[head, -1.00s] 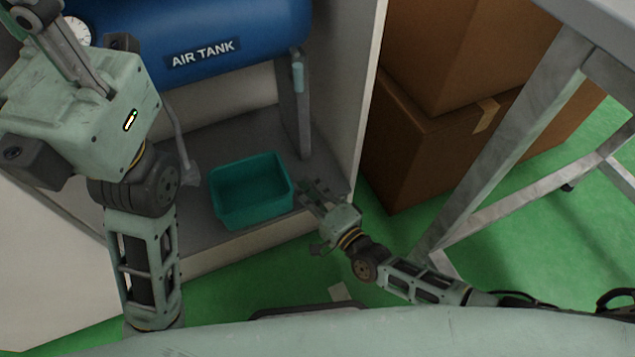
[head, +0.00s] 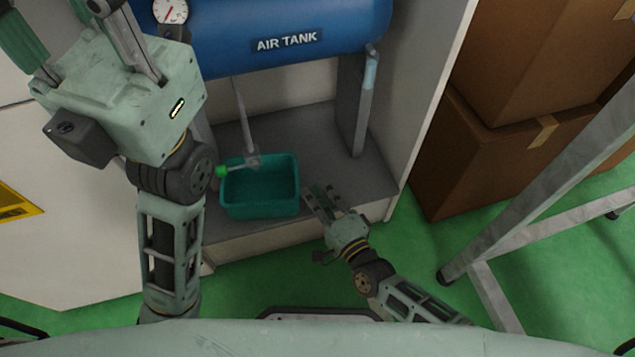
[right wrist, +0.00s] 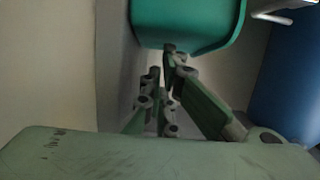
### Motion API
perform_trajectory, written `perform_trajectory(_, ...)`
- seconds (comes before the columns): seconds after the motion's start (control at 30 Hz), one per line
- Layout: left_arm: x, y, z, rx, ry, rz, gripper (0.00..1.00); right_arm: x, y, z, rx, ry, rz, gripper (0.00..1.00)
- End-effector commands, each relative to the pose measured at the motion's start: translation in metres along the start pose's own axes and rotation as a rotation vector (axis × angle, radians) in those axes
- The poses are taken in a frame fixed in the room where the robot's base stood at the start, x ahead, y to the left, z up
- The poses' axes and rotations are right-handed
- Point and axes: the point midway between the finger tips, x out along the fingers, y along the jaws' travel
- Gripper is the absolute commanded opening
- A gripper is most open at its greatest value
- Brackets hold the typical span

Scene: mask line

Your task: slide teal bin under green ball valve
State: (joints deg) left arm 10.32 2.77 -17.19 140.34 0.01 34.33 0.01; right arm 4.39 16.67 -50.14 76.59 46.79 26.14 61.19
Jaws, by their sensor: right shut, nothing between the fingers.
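The teal bin (head: 262,211) stands upright on the grey cabinet floor below the blue air tank. The green ball valve (head: 222,171) hangs at the end of a thin drain pipe; its green end shows at the bin's left rim, and the pipe's lower end overlaps the bin's back part. My right gripper (head: 318,198) is shut and empty at the bin's right side. In the right wrist view its fingertips (right wrist: 168,62) are against or very near the teal wall. My left gripper (head: 85,40) is at the upper left, away from the bin, its fingertips cut off.
The air tank (head: 330,50) is above, with a grey support leg (head: 362,105) behind and right of the bin. The cabinet's side wall (head: 432,100) rises at right. Cardboard boxes (head: 490,160) and a metal frame (head: 540,190) stand farther right.

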Motion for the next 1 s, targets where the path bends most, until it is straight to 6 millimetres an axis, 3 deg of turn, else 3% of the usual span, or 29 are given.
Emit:
perform_trajectory(0.5, -0.001, 0.000, 0.000, 0.000, -0.003, 0.001, 0.28, 0.000, -0.079, 0.001, 0.004, 0.001, -0.004, 0.00)
perform_trajectory(0.7, -0.001, 0.000, 0.000, 0.000, -0.003, 0.001, 0.28, -0.001, -0.092, 0.000, 0.001, 0.000, -0.001, 0.00)
perform_trajectory(1.0, -0.001, 0.000, 0.000, 0.000, -0.003, 0.001, 0.28, -0.001, -0.094, 0.000, -0.001, 0.000, -0.001, 0.00)
